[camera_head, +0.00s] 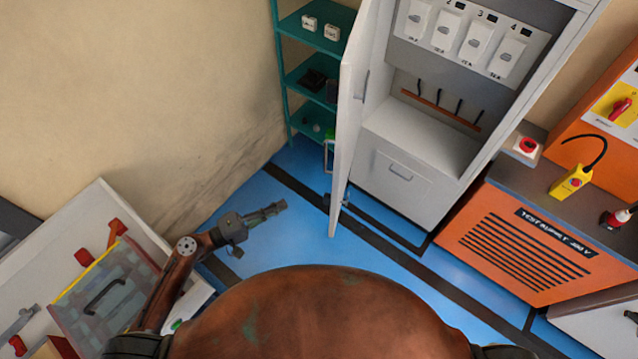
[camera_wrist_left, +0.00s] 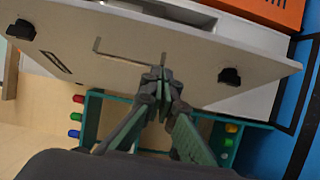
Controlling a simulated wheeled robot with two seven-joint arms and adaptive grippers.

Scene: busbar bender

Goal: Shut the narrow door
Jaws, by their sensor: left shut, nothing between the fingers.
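The narrow door (camera_head: 347,110) is a tall white panel standing open at the left side of a grey-white cabinet (camera_head: 415,150). Its edge faces me in the head view. My left gripper (camera_head: 280,206) is left of the door's lower part, over the blue floor, apart from the door and empty. In the left wrist view, a broad pale panel that looks like the door (camera_wrist_left: 205,70) lies beyond the shut fingertips (camera_wrist_left: 158,75). It carries a thin bent handle and two black blocks. The fingertips overlap the handle's end in that picture; contact cannot be told. My right gripper is out of view.
A teal shelf rack (camera_head: 290,100) stands against the wall behind the door. An orange test bench (camera_head: 530,240) stands right of the cabinet. Blue floor (camera_head: 290,180) is clear before the door.

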